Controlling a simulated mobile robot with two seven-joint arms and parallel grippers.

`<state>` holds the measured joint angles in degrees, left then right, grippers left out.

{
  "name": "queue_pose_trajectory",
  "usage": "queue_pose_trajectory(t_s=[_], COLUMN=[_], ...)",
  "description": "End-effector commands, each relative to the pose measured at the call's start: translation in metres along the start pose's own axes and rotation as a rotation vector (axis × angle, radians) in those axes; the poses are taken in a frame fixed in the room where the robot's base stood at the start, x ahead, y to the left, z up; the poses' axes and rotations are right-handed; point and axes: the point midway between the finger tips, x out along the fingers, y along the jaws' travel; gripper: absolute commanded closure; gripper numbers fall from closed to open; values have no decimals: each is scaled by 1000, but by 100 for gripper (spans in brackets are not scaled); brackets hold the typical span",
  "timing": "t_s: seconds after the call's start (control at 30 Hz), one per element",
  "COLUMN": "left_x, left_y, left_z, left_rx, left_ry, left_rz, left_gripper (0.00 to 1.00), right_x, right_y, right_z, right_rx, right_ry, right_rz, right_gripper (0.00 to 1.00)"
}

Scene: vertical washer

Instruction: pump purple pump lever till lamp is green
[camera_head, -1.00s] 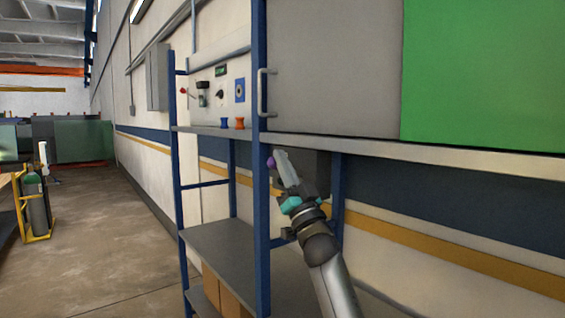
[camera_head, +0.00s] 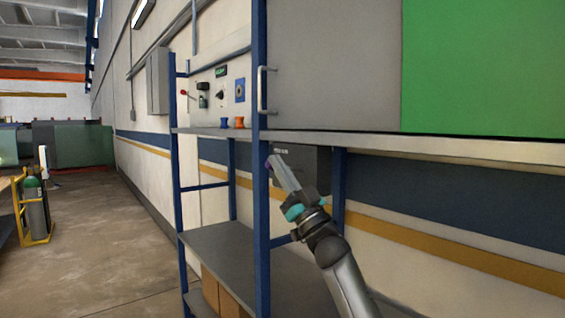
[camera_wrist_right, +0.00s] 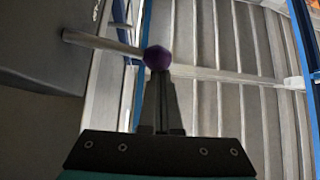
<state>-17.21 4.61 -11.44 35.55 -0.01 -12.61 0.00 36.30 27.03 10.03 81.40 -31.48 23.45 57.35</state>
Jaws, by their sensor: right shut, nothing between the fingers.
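The purple ball (camera_wrist_right: 157,57) of the pump lever shows in the right wrist view, at the end of a pale rod (camera_wrist_right: 100,42) that comes from a dark grey box on the left. In the head view a bit of the purple ball (camera_head: 268,166) shows beside my fingertips, by the blue post. My right gripper (camera_head: 272,160) is shut and empty. In the wrist view its fingertips (camera_wrist_right: 158,76) are at the ball, which covers their ends; I cannot tell whether they touch. I cannot make out a lamp. My left gripper is not in view.
The dark box (camera_head: 300,162) hangs under the shelf board (camera_head: 390,144), close to my right gripper. A blue post (camera_head: 261,210) stands just left of the fingertips. A grey and green cabinet (camera_head: 335,70) sits above. A lower grey shelf (camera_head: 225,243) lies below.

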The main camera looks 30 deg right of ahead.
Motion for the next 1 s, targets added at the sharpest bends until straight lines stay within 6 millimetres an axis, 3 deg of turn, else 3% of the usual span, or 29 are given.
queue_pose_trajectory(t_s=[0.4, 0.67, 1.0], left_x=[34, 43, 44], left_y=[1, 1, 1], left_z=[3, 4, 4], left_rx=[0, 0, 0], left_ry=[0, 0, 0], left_rz=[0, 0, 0], left_gripper=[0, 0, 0], right_x=[-27, -38, -42], right_y=[-5, -6, -6], right_z=[28, 39, 43], right_rx=[-260, -384, -381], right_ry=[-7, -7, -8], right_rz=[-257, -383, -382], right_gripper=[100, 100, 100])
